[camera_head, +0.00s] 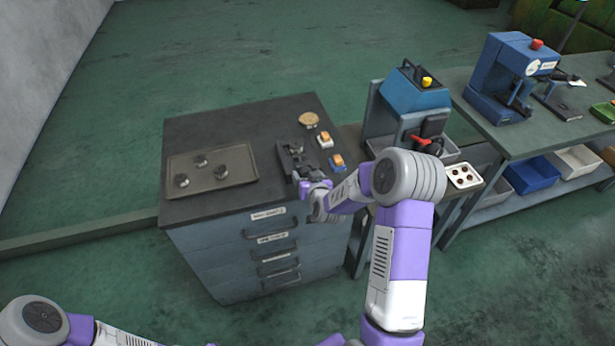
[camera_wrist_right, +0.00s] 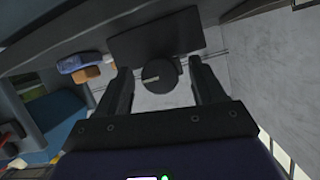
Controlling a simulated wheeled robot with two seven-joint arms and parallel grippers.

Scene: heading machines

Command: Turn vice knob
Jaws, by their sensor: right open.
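The dark vice (camera_head: 291,158) sits on the cabinet top in the head view, near its right front edge. Its round black knob (camera_wrist_right: 158,76), with a small pale mark, shows in the right wrist view; in the head view my gripper hides it. My right gripper (camera_head: 307,184) is at the front end of the vice. In the right wrist view its jaws (camera_wrist_right: 162,88) are open, with one finger on each side of the knob. I cannot tell whether either finger touches it. My left arm shows at the lower left of the head view, but its gripper is out of view.
A blue machine (camera_head: 412,98) stands close on the right. Handles protrude from the drawers below my right gripper.

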